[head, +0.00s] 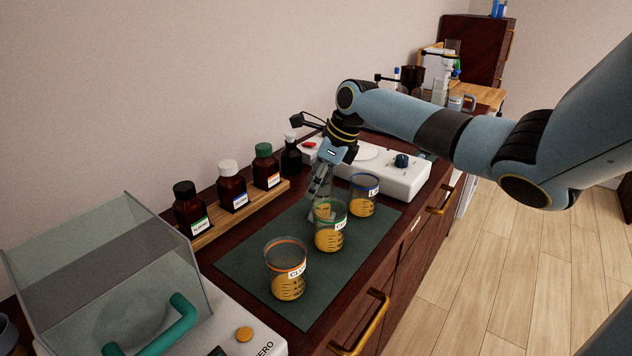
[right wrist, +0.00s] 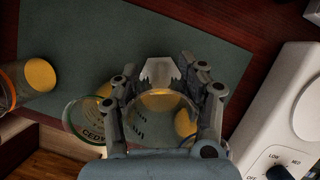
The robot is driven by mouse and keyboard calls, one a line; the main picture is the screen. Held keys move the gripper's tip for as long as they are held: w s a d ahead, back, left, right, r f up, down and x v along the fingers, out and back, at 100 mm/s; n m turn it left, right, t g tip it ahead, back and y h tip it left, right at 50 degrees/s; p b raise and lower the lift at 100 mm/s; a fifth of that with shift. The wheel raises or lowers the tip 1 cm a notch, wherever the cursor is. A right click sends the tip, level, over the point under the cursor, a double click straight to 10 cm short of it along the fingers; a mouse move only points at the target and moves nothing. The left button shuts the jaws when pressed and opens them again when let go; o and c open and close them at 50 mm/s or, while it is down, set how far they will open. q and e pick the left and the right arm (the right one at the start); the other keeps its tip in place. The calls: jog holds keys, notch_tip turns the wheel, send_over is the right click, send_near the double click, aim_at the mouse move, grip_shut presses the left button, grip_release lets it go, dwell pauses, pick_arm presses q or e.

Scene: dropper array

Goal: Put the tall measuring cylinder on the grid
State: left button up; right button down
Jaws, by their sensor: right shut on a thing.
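My right gripper (head: 321,185) points down over the dark green mat (head: 245,270), behind the green-rimmed beaker. It is shut on a clear glass vessel with graduation marks, which looks like the measuring cylinder (right wrist: 143,128). In the right wrist view the glass sits between the two fingers of the gripper (right wrist: 165,105). In the head view the fingers and the green-rimmed beaker largely hide it. I cannot tell whether its foot touches the mat. No grid can be made out for certain. My left gripper is out of view.
On the mat stand three beakers with yellow contents: orange-rimmed (head: 286,270), green-rimmed (head: 329,235) and blue-rimmed (head: 363,195). Brown bottles (head: 231,187) line a wooden rack at the wall. A white device with a knob (head: 402,172) stands behind. The mat's front left is clear.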

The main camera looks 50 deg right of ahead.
jog(key=c, duration=0.6)
grip_release()
